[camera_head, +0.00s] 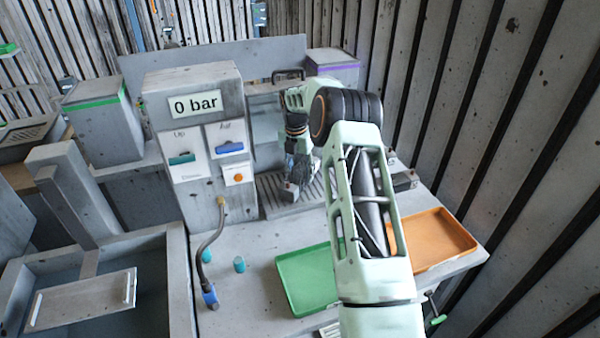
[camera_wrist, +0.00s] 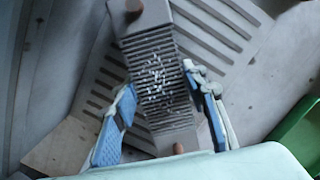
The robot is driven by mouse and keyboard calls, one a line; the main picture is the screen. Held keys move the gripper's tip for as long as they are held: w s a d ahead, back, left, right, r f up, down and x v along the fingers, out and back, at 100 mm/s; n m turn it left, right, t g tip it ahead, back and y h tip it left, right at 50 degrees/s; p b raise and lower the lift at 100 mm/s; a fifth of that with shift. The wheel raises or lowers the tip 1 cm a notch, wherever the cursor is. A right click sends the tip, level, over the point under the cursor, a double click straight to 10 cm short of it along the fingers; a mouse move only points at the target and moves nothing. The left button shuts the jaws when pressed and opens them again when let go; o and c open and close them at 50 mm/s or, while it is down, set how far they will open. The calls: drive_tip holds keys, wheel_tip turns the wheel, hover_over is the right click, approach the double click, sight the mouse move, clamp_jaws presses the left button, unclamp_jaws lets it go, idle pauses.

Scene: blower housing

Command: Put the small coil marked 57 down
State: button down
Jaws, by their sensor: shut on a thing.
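The small coil (camera_wrist: 158,82) is a grey finned block with brown round stubs at its ends. In the wrist view it lies between the two blue fingers of my gripper (camera_wrist: 163,118), which is shut on it. No number 57 can be read on it. In the head view my gripper (camera_head: 299,168) points down at the slotted grey plate (camera_head: 273,205) behind the trays. The slotted plate also shows beneath the coil in the wrist view (camera_wrist: 222,28). Whether the coil touches the plate cannot be told.
A grey cabinet (camera_head: 205,110) marked "0 bar" stands left of my gripper, with a hose (camera_head: 212,240) at its front. A green tray (camera_head: 305,278) and an orange tray (camera_head: 437,240) lie on the bench nearer the camera. A small teal cylinder (camera_head: 239,265) stands beside the hose.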

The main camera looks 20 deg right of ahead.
drive_tip(key=shift+f+b, duration=0.3)
drive_tip(key=shift+f, duration=0.25)
drive_tip(key=c, duration=1.2)
unclamp_jaws()
drive_tip(key=shift+o, duration=0.5)
